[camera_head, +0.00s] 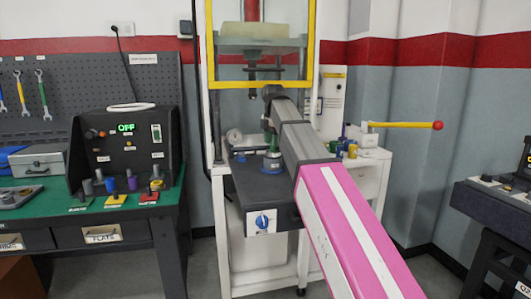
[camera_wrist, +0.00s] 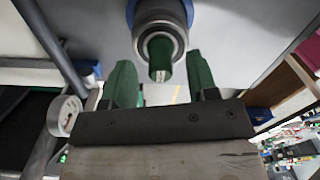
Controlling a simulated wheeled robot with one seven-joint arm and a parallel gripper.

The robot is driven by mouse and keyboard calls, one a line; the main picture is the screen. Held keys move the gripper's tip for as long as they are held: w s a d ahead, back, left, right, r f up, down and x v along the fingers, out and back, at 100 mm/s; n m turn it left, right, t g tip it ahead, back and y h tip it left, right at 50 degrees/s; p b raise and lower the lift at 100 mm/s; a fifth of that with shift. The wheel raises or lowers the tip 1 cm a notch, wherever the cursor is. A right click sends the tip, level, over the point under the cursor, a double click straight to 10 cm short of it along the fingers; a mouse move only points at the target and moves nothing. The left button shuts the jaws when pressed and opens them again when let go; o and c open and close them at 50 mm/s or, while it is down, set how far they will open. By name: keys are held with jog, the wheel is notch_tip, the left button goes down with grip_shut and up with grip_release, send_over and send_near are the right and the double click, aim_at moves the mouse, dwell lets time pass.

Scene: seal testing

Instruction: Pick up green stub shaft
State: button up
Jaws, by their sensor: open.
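The green stub shaft (camera_wrist: 160,58) shows in the wrist view, end-on, standing out of a round metal seat with a blue ring (camera_wrist: 131,10) behind it. My gripper (camera_wrist: 159,68) is open, with one green finger on each side of the shaft's line and clear gaps to both. I cannot tell how deep the shaft sits between the fingers. In the head view my gripper (camera_head: 268,128) is over the metal seat (camera_head: 272,160) on the dark machine table; the fingers and shaft blend there, partly hidden by my arm.
The yellow-framed press window (camera_head: 261,84) stands just behind my arm. A white stand (camera_head: 370,158) with small coloured parts and a yellow lever (camera_head: 400,125) is to the right. A green bench (camera_head: 105,203) with a control box (camera_head: 126,150) and coloured parts is at left.

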jog(key=shift+f, duration=0.55)
jog(key=shift+d, duration=0.1)
grip_shut()
jog(key=shift+r, duration=0.15)
